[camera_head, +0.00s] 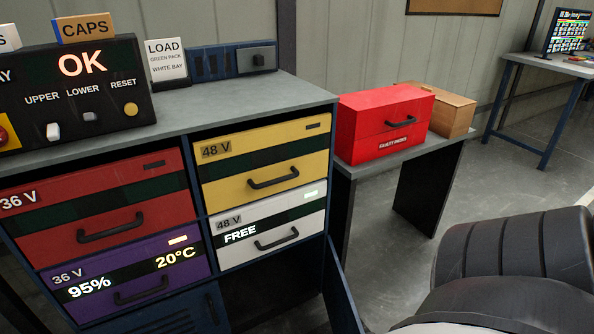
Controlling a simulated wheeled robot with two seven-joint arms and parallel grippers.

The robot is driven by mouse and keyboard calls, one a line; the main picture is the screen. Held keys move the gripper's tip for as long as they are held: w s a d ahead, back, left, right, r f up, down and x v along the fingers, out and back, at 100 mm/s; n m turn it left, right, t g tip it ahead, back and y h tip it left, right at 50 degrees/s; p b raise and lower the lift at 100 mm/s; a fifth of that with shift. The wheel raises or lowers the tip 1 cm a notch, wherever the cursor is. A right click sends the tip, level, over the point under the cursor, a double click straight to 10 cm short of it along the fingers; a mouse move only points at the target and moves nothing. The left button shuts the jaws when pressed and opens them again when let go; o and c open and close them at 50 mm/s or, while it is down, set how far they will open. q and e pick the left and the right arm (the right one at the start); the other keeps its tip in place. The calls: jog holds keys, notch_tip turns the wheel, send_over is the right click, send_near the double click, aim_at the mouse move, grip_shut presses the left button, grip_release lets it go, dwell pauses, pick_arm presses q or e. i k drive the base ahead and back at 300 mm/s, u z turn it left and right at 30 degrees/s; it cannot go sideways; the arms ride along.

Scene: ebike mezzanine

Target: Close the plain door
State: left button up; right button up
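The plain door (341,291) is a flat dark blue panel at the bottom of the cabinet's right side. It stands open, swung outward toward me, and I see it nearly edge-on. Its lower part is cut off by the bottom edge of the view. The compartment (270,292) beside it is dark and open, and its inside is hard to make out. To its left a slatted blue door (178,318) with a dark handle appears shut. Neither my left nor my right gripper is in view.
Above are red (60,245), yellow (240,186), purple (95,308) and white (250,257) drawers, all shut. A control box (70,125) stands on top. A red case (360,150) and wooden box (452,114) sit on a side table.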

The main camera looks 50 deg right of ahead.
aim_at(343, 314)
jog(key=u, duration=2)
jog(key=k, duration=1.6)
jog(key=u, duration=0.65)
jog(key=i, duration=0.15)
jog(key=z, duration=2.8)
